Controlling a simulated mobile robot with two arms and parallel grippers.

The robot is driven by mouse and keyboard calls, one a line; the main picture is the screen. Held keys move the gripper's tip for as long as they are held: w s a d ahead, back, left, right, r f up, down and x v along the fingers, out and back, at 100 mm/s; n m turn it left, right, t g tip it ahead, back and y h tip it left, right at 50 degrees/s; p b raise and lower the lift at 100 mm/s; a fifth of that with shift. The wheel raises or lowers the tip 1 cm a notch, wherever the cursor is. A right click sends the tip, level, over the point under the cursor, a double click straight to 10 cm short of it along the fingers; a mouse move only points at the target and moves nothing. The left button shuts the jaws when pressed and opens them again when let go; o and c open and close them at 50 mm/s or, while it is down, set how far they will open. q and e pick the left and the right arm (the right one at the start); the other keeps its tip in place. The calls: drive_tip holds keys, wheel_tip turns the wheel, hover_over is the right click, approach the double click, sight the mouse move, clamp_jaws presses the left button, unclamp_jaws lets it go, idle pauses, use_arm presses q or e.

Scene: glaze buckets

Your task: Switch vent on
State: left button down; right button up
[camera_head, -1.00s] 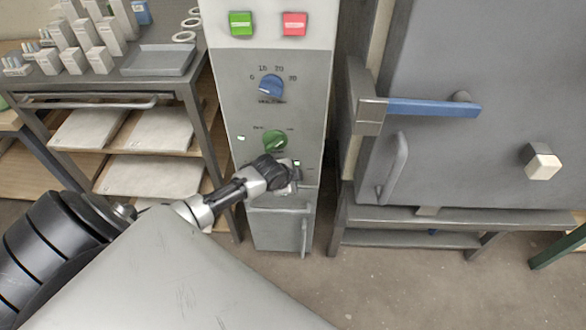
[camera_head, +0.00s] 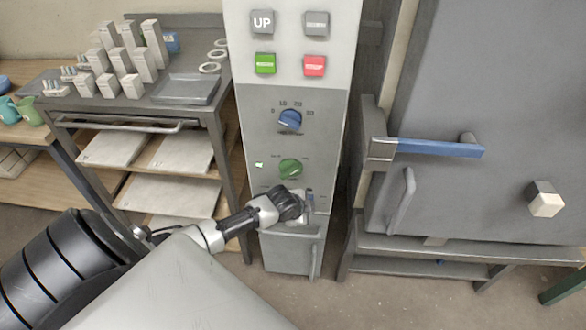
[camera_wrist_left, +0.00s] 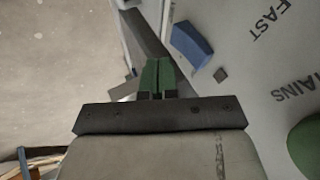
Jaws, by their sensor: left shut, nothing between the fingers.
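The grey control column (camera_head: 330,130) stands in the middle of the head view. Low on its panel, a small blue switch (camera_head: 310,195) shows just beside my left gripper (camera_head: 305,207); its label is too small to read there. In the left wrist view a blue switch part (camera_wrist_left: 192,45) sticks out from the panel, right of and apart from my green fingertips (camera_wrist_left: 158,66). The fingers are together and empty. Whether the switch is on or off is unclear. A green knob (camera_head: 291,168) sits above the gripper. My right gripper is out of view.
A blue knob (camera_head: 290,121), green button (camera_head: 265,64) and red button (camera_head: 314,66) are higher on the column. A kiln-like door with a blue handle (camera_head: 430,148) stands right; a shelf rack (camera_head: 235,180) stands left.

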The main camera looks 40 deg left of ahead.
use_arm(q)
drive_tip(key=p+v, duration=0.1)
drive_tip(key=v, duration=0.9)
drive_tip(key=shift+r, duration=0.3)
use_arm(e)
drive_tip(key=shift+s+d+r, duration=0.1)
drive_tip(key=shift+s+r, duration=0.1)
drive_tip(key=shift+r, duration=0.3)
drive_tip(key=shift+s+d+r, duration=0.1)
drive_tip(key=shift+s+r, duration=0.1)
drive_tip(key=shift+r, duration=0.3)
use_arm(q)
drive_tip(key=shift+s+d, duration=0.1)
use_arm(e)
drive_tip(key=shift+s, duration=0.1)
use_arm(q)
drive_tip(key=s+d+f+m+t+y+b, duration=0.1)
drive_tip(key=d+f+y+b, duration=0.4)
drive_tip(key=b, duration=0.7)
drive_tip(key=shift+s+d+t+y, duration=0.6)
drive_tip(key=shift+d+t+y, duration=0.05)
drive_tip(key=shift+t+y, duration=0.25)
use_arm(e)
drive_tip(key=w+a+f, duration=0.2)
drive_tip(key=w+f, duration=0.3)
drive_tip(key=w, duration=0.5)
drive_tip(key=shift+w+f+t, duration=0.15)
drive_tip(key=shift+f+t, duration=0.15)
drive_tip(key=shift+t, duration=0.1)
